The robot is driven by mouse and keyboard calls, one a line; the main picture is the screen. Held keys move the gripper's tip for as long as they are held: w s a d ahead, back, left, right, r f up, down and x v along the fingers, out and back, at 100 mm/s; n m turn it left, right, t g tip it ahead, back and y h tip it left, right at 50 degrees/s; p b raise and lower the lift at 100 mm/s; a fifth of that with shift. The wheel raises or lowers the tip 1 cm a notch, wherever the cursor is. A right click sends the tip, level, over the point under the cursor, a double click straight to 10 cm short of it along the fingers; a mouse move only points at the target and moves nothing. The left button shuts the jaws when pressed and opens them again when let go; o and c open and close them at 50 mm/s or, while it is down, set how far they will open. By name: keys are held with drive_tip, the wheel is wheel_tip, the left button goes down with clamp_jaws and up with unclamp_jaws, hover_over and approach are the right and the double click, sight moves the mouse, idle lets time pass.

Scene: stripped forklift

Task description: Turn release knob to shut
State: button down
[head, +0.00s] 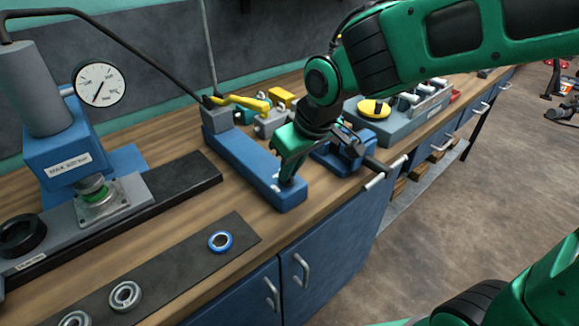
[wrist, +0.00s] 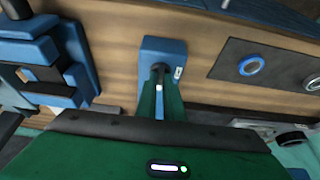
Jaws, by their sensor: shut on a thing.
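The long blue pump body (head: 240,160) lies on the wooden bench in the head view. Its near end also shows in the wrist view (wrist: 160,45), with a small white label. My green gripper (head: 287,178) reaches down to this near end. In the wrist view my gripper (wrist: 160,85) is shut on a small dark part with a pale bar, which appears to be the release knob (wrist: 158,69). The fingers hide most of the knob, and its turn angle cannot be told. The head view hides the knob behind my gripper.
A press with a round gauge (head: 98,84) stands at the left. A dark mat (head: 180,262) holds several rings. A blue vise (head: 345,150) stands close to the right of my gripper, and a grey tray (head: 415,118) lies beyond it.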

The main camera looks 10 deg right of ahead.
drive_tip(key=shift+w+r, duration=0.2)
drive_tip(key=shift+w, duration=0.05)
drive_tip(key=c, duration=1.9)
unclamp_jaws()
drive_tip(key=shift+o, duration=0.2)
drive_tip(key=shift+s+f, duration=0.1)
drive_tip(key=v, duration=1)
drive_tip(key=shift+r, duration=0.3)
drive_tip(key=shift+s+d, duration=0.1)
drive_tip(key=shift+d, duration=0.15)
